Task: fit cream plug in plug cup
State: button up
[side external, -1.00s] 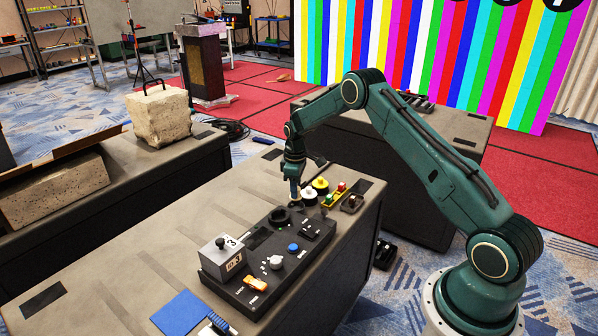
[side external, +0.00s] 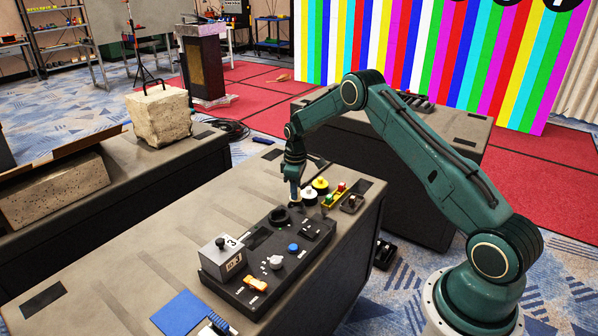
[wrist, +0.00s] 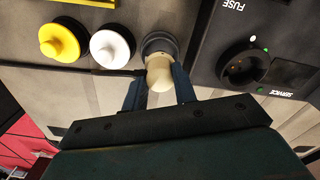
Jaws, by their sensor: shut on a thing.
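The cream plug (wrist: 160,72) is between the two fingers of my gripper (wrist: 160,92) in the wrist view. The gripper is shut on it. A dark round piece (wrist: 158,44) shows just beyond the plug. I cannot tell whether it is part of the plug or something under it. In the side view my gripper (side external: 295,197) is low over the table beside the control panel, and the plug there is too small to make out. The plug cup, a black round socket (wrist: 240,66), is on the panel to the right of the plug, apart from it. It also shows in the side view (side external: 280,216).
A white plug (wrist: 110,48) and a yellow plug (wrist: 60,40) stand close to the left of my gripper. A yellow tray (side external: 335,196) is near the right table edge.

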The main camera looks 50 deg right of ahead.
jog(key=shift+f, duration=1.35)
dwell(2.7)
jog(key=o, duration=1.1)
jog(key=shift+r, duration=0.15)
jog(key=shift+r, duration=3.85)
